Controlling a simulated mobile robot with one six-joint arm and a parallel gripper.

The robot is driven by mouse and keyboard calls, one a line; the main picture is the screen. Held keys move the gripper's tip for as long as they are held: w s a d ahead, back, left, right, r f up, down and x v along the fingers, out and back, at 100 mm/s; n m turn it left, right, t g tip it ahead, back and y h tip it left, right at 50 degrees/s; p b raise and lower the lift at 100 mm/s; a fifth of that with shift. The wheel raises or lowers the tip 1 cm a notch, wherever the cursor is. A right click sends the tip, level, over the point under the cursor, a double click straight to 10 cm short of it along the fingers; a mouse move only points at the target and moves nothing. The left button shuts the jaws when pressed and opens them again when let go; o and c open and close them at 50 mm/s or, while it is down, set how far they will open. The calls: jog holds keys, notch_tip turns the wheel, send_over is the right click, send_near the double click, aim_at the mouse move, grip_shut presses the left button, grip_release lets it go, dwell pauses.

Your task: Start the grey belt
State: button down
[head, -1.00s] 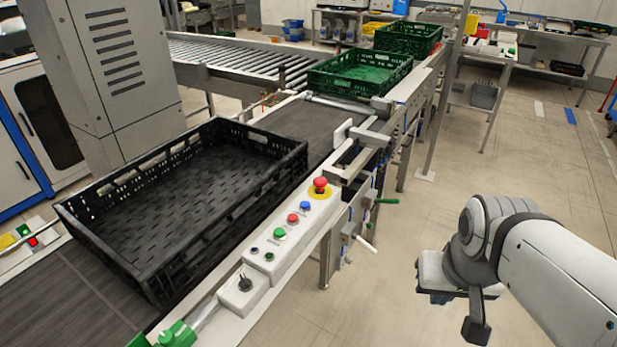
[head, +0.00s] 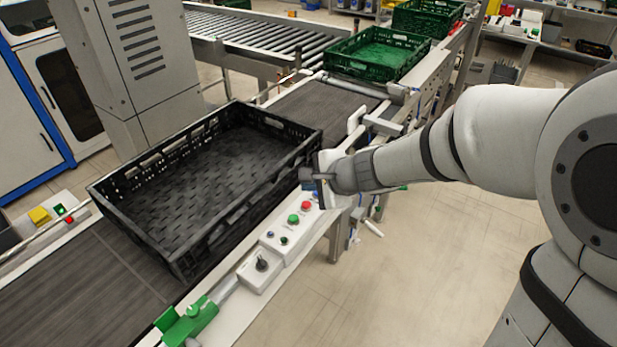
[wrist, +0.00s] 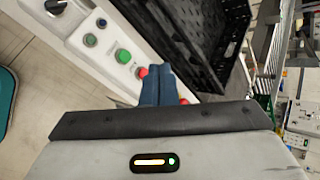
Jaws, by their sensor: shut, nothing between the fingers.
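The grey belt (head: 75,285) runs diagonally through the head view, with a black crate (head: 165,245) on it. A white control box (head: 270,250) is fixed along the belt's near side. It carries a green button (head: 293,219), a red button (head: 306,205), a small blue and a small dark green one. The wrist view also shows the green button (wrist: 123,56) and the red button (wrist: 142,72). My gripper (head: 308,180) is shut and empty over the box's far end. Its blue fingertips (wrist: 158,72) appear beside the red button; contact cannot be told. The box's far end is mostly hidden.
Green crates (head: 375,72) stand farther up the line. A yellow-topped box (head: 39,215) is at left. Floor at right is clear.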

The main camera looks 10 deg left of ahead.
jog(key=a+f+m, duration=0.1)
jog(key=m, duration=0.1)
jog(key=w+a+f+m+p, duration=0.1)
jog(key=a, duration=0.1)
jog(key=w+a+f+m+h, duration=0.1)
jog(key=m, duration=0.1)
jog(key=shift+w+a+m+t+p, duration=0.15)
jog(key=shift+w+m+t+p, duration=0.1)
jog(key=shift+m+t+p, duration=0.1)
jog(key=shift+f, duration=0.1)
jog(key=b, duration=0.7)
send_over(297, 220)
notch_tip(297, 220, down, 8)
jog(key=shift+a+r, duration=0.1)
jog(key=shift+r, duration=0.05)
jog(key=shift+f+b, duration=0.45)
jog(key=shift+b, duration=0.15)
dwell(0.8)
jog(key=shift+f+b, duration=0.45)
jog(key=shift+b, duration=0.15)
